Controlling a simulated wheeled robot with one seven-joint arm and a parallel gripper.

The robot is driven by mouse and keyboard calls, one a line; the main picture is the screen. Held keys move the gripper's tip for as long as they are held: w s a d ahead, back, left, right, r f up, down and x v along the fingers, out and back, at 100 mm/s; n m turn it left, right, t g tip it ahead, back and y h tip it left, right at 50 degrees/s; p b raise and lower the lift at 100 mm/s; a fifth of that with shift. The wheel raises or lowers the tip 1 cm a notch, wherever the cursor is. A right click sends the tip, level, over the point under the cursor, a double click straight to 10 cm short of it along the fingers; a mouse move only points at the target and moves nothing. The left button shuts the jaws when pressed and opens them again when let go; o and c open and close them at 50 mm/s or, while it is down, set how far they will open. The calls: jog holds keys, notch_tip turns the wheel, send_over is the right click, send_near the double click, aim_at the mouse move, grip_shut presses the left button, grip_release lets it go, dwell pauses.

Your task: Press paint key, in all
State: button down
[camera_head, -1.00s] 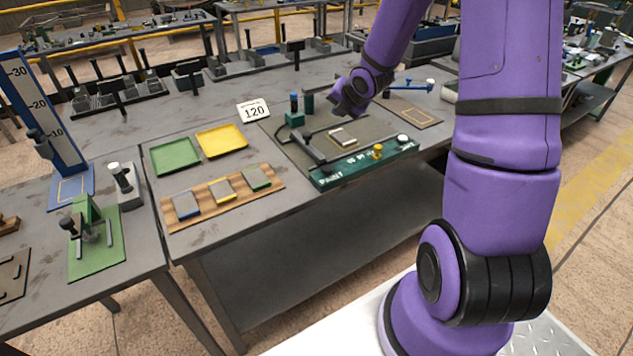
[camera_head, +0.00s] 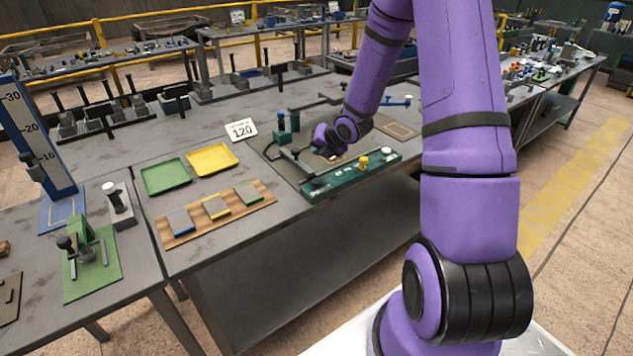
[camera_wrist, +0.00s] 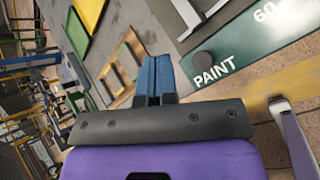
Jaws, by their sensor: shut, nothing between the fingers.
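The green key panel (camera_head: 340,180) runs along the front edge of the middle bench. In the wrist view, the dark round paint key (camera_wrist: 204,60) sits on the panel above the white word PAINT. My gripper (camera_wrist: 155,62) has its two blue fingers together with nothing between them. Its fingertips appear left of the paint key in that view, apart from it in the picture; the height gap cannot be told. In the head view, my wrist is over the grey fixture plate behind the panel, and the fingers are hidden.
A yellow knob (camera_head: 362,162) and a white knob (camera_head: 385,151) stand farther right on the panel. A dark bar lies across the plate. Left are a green tray (camera_head: 166,177), a yellow tray (camera_head: 213,159) and a wooden board (camera_head: 190,222) with coloured tiles.

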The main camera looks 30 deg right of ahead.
aim_at(318, 180)
jog(key=shift+f, duration=3.95)
jog(key=shift+f, duration=0.15)
jog(key=shift+f, duration=0.25)
jog(key=shift+f, duration=0.6)
jog(key=shift+r, duration=1.05)
jog(key=shift+r, duration=2.5)
